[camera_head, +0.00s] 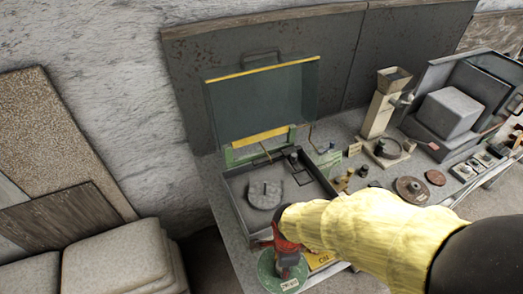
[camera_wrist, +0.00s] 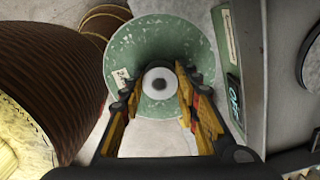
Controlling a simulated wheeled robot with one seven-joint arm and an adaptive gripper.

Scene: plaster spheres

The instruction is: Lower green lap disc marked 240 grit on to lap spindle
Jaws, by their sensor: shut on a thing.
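The green lap disc (camera_head: 268,272) is at the front edge of the bench in the head view, with a small pale label whose print I cannot read surely. My gripper (camera_head: 285,262) is over it, shut on its pale central hub. In the wrist view the speckled green disc (camera_wrist: 190,42) lies beyond my gripper (camera_wrist: 159,84), with the round hub between the fingers. The lap spindle (camera_head: 265,187) is a short peg on a rough grey round plate inside the open dark basin (camera_head: 234,194). The disc is in front of the basin, apart from the spindle. I cannot tell whether the disc touches the bench.
A clear guard with yellow edges (camera_head: 264,97) stands raised behind the basin. A yellow sign (camera_head: 320,262) lies close to the disc. A hopper stand (camera_head: 379,115), brown discs (camera_head: 411,189) and small parts fill the right side.

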